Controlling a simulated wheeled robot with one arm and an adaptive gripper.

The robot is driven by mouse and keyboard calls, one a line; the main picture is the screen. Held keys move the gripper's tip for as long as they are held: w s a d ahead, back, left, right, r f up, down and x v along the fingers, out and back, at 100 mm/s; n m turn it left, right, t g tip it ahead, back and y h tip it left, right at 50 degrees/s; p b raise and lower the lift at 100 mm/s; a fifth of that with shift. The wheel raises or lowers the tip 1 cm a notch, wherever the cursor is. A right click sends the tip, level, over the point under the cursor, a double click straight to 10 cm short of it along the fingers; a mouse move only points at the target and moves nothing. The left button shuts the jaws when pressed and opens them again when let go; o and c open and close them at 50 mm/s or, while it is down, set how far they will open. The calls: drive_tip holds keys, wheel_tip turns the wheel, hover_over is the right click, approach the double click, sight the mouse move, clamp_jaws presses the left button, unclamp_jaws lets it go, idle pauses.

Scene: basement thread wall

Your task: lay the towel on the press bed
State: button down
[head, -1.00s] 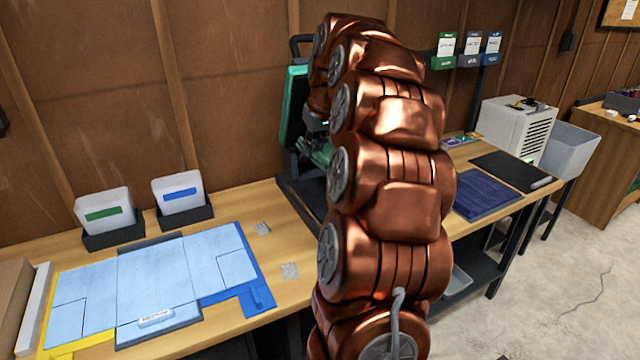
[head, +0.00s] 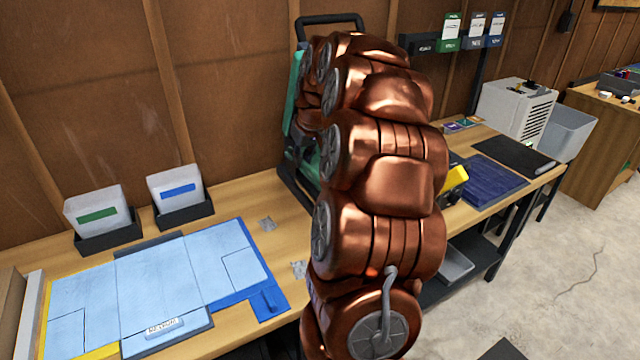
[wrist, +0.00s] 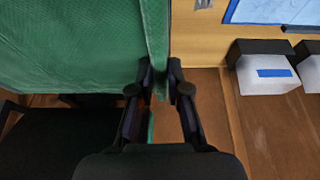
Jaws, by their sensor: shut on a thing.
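A green, finely woven sheet that looks like the towel (wrist: 75,45) fills the upper left of the wrist view. Its right edge forms a narrow upright strip between my fingertips. My gripper (wrist: 159,90) is shut on this edge. In the head view my copper arm hides the gripper and nearly all of the sheet. The press (head: 294,90), with teal parts and a black frame, stands behind my arm against the wall. I cannot see its bed clearly, nor tell whether the towel touches it.
A light blue folding board (head: 160,290) lies on the bench at left. Bins with a green label (head: 97,214) and a blue label (head: 178,193) stand behind it. A dark blue mat (head: 485,190) and a yellow object (head: 453,183) are right of my arm.

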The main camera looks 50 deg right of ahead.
sight(309, 166)
wheel_tip(309, 166, down, 9)
drive_tip(key=p, duration=0.2)
drive_tip(key=shift+r, duration=0.15)
drive_tip(key=c, duration=1.1)
unclamp_jaws()
drive_tip(key=shift+s, duration=0.1)
drive_tip(key=shift+c, duration=0.2)
drive_tip(key=b+v, duration=0.2)
drive_tip(key=v, duration=0.9)
drive_tip(key=shift+s+a+r+b, duration=0.2)
drive_tip(key=shift+r+b, duration=0.1)
drive_tip(key=shift+r, duration=0.15)
